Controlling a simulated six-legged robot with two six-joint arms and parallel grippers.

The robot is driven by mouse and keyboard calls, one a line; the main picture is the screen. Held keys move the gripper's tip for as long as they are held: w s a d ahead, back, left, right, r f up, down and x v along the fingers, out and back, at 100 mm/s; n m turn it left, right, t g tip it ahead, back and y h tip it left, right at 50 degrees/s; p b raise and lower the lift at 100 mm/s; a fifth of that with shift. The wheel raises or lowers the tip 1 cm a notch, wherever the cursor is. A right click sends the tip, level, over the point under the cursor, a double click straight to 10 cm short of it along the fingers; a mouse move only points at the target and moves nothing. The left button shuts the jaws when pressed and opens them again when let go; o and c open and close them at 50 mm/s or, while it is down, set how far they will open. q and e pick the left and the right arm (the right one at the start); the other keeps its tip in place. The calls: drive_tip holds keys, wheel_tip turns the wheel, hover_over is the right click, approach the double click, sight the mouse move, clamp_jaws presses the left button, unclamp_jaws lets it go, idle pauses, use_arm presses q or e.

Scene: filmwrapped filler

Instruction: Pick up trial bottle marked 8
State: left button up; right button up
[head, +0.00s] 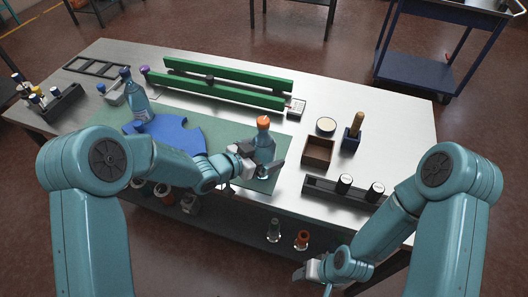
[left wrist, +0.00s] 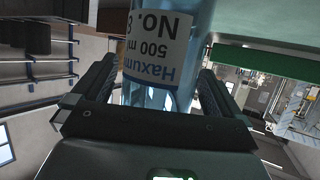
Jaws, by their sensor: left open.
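A clear bluish bottle with an orange cap (head: 263,123) stands upright on the green mat. In the left wrist view the bottle (left wrist: 160,50) shows a white label reading upside down "Haxum 500 ml No. 8". My left gripper (head: 262,170) is open, with one finger on each side of the bottle's lower part; in the left wrist view gaps show between fingers and bottle. My right gripper (head: 318,272) hangs low in front of the table, away from the bottle; its jaws are too small to read.
A similar bottle with a dark blue cap (head: 136,98) stands at the left by a blue notched disc (head: 185,138). A green rail fixture (head: 215,84) lies behind. A brown open box (head: 318,152) and a black rack with white-topped cylinders (head: 330,188) are to the right.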

use_arm(q)
drive_tip(key=shift+s+a, duration=0.1)
drive_tip(key=shift+c, duration=0.3)
drive_tip(key=c, duration=1)
drive_tip(key=shift+r, duration=0.1)
drive_tip(key=c, duration=0.4)
